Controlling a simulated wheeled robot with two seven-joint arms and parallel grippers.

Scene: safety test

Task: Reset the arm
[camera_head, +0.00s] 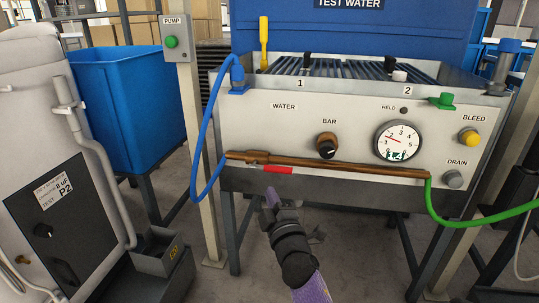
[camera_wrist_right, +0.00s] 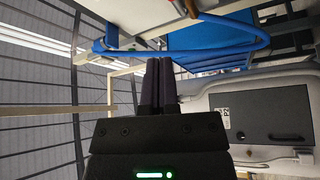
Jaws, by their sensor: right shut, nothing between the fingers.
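My right arm reaches up from the bottom of the head view. Its gripper (camera_head: 271,198) is in front of the lower edge of the test bench (camera_head: 235,182), below the red mark on the panel. In the right wrist view the two dark fingers of the right gripper (camera_wrist_right: 159,66) lie together with nothing between them. A blue hose (camera_wrist_right: 200,50) passes beyond the fingertips in that view; I cannot tell how far off it is. My left gripper is not in view.
The bench panel carries a brown wand (camera_head: 330,166), a gauge (camera_head: 397,142), a BAR knob (camera_head: 327,145) and a yellow BLEED button (camera_head: 468,137). The blue hose (camera_head: 203,140) loops at left, a green hose (camera_head: 470,221) at right. A grey P2 cabinet (camera_head: 50,130) and blue bin (camera_head: 125,110) stand left.

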